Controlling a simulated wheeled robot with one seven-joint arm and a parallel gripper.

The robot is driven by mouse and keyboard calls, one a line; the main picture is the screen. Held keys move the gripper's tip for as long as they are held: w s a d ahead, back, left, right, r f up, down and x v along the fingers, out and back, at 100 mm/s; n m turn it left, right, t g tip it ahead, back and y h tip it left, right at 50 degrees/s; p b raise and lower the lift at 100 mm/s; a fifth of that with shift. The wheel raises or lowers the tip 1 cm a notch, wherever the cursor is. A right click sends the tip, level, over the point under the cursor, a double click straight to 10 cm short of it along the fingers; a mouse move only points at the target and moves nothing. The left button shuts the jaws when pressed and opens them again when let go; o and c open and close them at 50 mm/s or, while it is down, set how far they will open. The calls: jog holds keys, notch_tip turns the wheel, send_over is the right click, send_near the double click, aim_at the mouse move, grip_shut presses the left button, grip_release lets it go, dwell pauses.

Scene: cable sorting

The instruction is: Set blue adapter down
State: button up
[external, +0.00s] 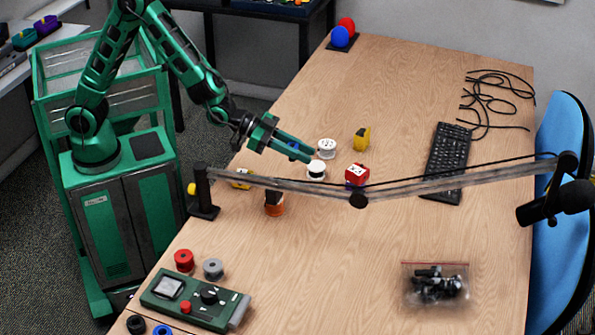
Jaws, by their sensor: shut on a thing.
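My gripper (296,150) is over the left part of the wooden table, its fingers pointing right and slightly down. It is shut on a blue piece, the blue adapter (293,146), of which only a small patch shows between the green fingers. The fingers hide the rest of it. I cannot tell from this view whether the adapter is touching the table. The fingertips are close to two white round pieces, one (327,148) just beyond them and one (316,170) just in front.
A red block (357,174), a yellow piece (361,139) and an orange piece (274,203) stand nearby. A lamp arm (425,184) crosses above the table. A keyboard (448,163) and a bag of black parts (434,284) lie right. The table is clear toward the back middle.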

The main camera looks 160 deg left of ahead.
jog(key=w+d+r, duration=0.1)
jog(key=w+d, duration=0.1)
jog(key=d, duration=0.1)
jog(key=w+d+r, duration=0.2)
jog(key=w+d, duration=0.1)
jog(key=w+d+r, duration=0.2)
jog(key=d, duration=0.1)
jog(key=shift+w+r, duration=0.15)
jog(key=shift+w, duration=0.05)
jog(key=w+d+f, duration=0.2)
jog(key=d+f, duration=0.4)
jog(key=d, duration=0.2)
jog(key=m+h, duration=0.1)
send_over(231, 250)
notch_tip(231, 250, down, 8)
jog(key=r, duration=0.1)
jog(key=shift+t, duration=0.3)
jog(key=shift+w+f, duration=0.1)
jog(key=shift+f, duration=4.9)
jog(key=o, duration=1)
